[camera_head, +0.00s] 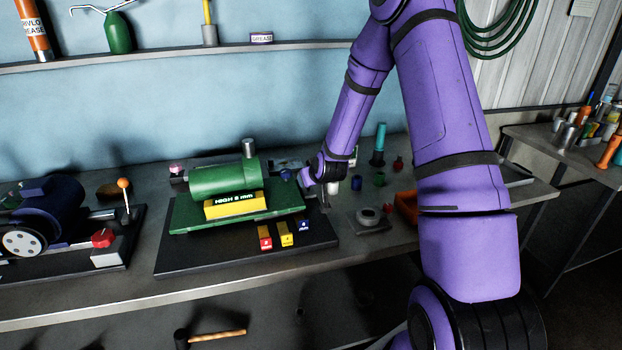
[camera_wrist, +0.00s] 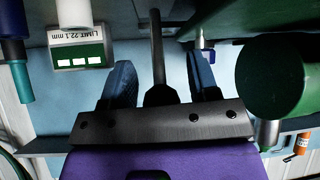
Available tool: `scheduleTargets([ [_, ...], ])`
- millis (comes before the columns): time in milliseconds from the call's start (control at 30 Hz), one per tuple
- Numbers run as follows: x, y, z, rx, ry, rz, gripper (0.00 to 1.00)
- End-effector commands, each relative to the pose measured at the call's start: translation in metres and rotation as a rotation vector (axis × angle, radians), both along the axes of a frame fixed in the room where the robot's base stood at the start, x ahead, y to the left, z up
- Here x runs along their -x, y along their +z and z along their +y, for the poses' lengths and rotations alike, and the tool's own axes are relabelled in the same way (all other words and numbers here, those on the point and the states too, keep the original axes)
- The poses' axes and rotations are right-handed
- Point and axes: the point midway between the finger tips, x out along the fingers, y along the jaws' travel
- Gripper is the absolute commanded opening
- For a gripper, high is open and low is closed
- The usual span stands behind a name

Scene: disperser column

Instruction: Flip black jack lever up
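In the wrist view a dark rod with a thicker black end, apparently the black jack lever (camera_wrist: 156,45), stands between the two fingers of my gripper (camera_wrist: 162,62). The fingers are apart, with visible gaps on both sides of the lever. In the head view my gripper (camera_head: 318,185) is at the right end of the green machine (camera_head: 222,180), and the lever there is mostly hidden by it. The green machine sits on a green plate above a dark base (camera_head: 200,262), with a yellow block (camera_head: 235,207) marked "HIGH 8 mm".
A blue motor (camera_head: 45,212) stands at left. The wrist view shows a "LIMIT 22.1 mm" display (camera_wrist: 78,50).

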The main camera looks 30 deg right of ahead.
Motion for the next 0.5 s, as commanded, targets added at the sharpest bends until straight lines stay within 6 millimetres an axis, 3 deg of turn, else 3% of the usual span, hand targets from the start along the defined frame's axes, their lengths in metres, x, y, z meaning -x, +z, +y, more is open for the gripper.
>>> scheduleTargets([
  [267,0.007,0.008,0.001,0.001,-0.001,-0.003,0.55],
  [500,0.037,0.033,0.006,0.002,0.0,-0.002,0.55],
])
